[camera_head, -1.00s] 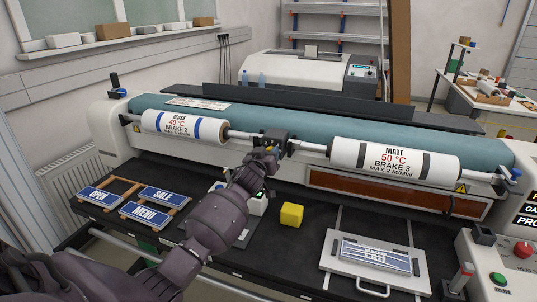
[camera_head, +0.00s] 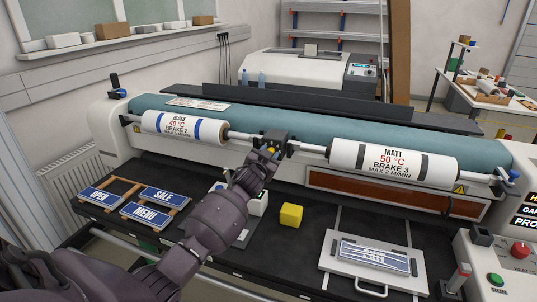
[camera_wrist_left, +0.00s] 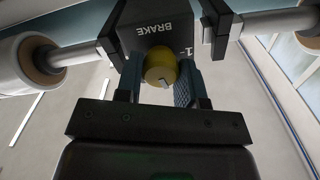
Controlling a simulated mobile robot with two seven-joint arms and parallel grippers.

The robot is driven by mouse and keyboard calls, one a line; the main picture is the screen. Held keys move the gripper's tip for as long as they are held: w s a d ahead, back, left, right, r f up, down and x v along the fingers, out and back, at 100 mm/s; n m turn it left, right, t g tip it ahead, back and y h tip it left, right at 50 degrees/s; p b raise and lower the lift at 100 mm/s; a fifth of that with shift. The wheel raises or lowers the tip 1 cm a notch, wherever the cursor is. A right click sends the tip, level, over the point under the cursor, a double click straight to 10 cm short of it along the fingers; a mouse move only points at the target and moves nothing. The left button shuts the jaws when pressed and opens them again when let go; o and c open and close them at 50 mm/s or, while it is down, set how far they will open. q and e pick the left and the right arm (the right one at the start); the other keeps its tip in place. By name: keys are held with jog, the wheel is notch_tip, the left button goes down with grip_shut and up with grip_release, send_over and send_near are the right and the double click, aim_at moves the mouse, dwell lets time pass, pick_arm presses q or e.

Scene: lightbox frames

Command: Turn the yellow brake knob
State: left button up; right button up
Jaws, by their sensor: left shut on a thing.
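The yellow brake knob (camera_wrist_left: 160,66) sits on the front of a dark block marked BRAKE (camera_wrist_left: 165,30), with a figure 1 beside it. A pale pointer mark shows on its rim, toward my gripper. In the wrist view my left gripper (camera_wrist_left: 160,86) has one finger on each side of the knob and is shut on it. In the head view the left gripper (camera_head: 266,157) reaches the block between the two rolls, and a bit of yellow knob (camera_head: 271,151) shows there. The other scale figures are hidden. My right gripper is not in view.
The gloss roll (camera_head: 185,128) is left of the block and the matt roll (camera_head: 394,163) is right. A yellow cube (camera_head: 291,215) stands on the dark table below. Sign panels (camera_head: 145,214) lie at left, and a framed sign (camera_head: 375,254) lies at right.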

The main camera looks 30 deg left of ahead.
pick_arm(q)
jog(key=shift+m, duration=1.1)
jog(key=o, duration=0.9)
jog(key=v, duration=1)
jog(key=shift+s, duration=0.4)
